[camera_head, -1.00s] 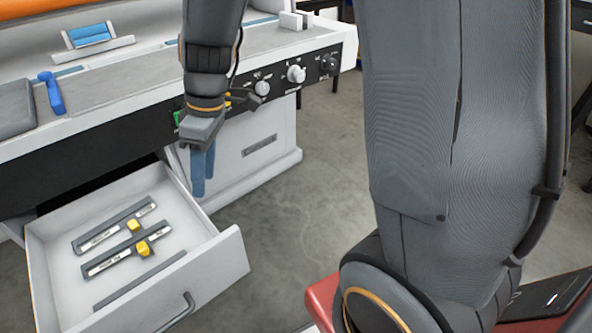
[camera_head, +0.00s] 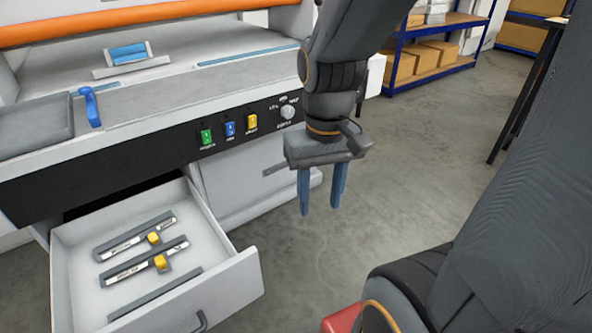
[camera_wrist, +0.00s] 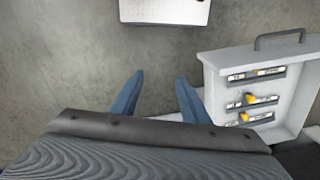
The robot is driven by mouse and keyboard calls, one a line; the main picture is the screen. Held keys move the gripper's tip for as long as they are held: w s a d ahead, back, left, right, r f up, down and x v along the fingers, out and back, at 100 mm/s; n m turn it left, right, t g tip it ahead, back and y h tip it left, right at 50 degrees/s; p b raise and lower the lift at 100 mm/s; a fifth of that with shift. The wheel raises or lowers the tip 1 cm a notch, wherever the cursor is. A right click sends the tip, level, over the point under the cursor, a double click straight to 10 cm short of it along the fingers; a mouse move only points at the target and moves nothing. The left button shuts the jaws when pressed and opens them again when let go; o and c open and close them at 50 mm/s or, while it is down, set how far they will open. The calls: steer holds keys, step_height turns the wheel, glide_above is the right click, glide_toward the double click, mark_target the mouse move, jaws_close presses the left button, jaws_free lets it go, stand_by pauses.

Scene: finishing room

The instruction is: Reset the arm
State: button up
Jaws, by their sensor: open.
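My gripper (camera_head: 321,190) hangs pointing down in front of the white machine, to the right of the open drawer. Its two blue fingers are apart, with nothing between them. In the wrist view my gripper (camera_wrist: 160,92) also shows its fingers spread over bare grey floor.
The open white drawer (camera_head: 232,283) holds dark bar tools with yellow sliders (camera_head: 160,262). It also shows in the wrist view (camera_wrist: 212,68). The machine's black panel (camera_head: 170,147) has coloured switches and a knob. A blue-framed shelf (camera_head: 440,72) with boxes stands behind.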

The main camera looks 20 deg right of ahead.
steer(key=shift+n, duration=0.6)
steer(key=a+r+p, duration=0.1)
steer(key=p, duration=0.2)
steer(key=r+p, duration=0.2)
steer(key=s+a+r+p, duration=0.1)
steer(key=r+p, duration=0.1)
steer(key=p, duration=0.1)
steer(key=shift+a+p, duration=0.3)
steer(key=shift+a, duration=0.05)
